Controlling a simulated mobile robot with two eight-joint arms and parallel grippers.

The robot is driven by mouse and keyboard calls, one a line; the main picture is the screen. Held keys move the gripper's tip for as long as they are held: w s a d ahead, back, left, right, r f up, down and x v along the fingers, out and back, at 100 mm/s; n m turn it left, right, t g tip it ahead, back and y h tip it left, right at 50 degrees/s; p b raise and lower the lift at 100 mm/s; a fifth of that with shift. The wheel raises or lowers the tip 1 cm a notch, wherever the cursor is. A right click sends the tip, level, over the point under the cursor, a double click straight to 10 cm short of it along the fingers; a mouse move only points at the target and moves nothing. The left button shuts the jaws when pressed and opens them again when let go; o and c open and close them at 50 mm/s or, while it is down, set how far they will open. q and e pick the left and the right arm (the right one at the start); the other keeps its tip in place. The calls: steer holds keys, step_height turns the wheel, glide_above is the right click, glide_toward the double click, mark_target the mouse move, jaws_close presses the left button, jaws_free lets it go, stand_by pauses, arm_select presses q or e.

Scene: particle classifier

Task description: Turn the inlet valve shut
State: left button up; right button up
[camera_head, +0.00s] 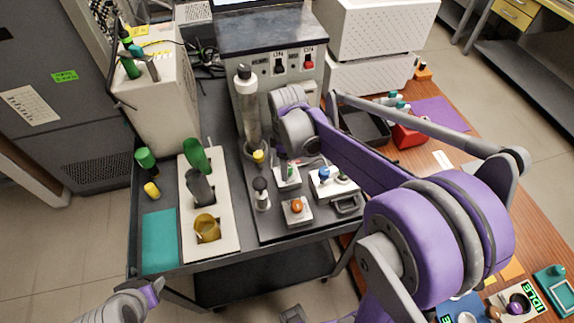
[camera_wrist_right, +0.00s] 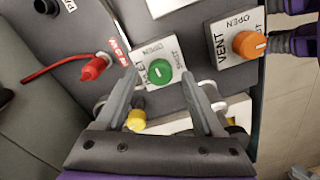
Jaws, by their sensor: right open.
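The inlet valve is a green round knob (camera_wrist_right: 159,73) with a white mark on a pale plate labelled OPEN and SHUT, seen in the right wrist view. I cannot tell which label the mark points to. My right gripper (camera_wrist_right: 160,78) is open, with one finger on each side of the knob in the picture. I cannot tell whether the fingers touch it. In the head view the knob (camera_head: 291,171) shows small, just below my right wrist, and the fingers are mostly hidden.
An orange vent knob (camera_wrist_right: 248,44) sits beside the inlet plate. A glass column (camera_head: 249,112) stands left of my wrist.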

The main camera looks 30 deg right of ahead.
steer(key=shift+f, duration=0.45)
steer(key=shift+c, duration=0.2)
jaws_close()
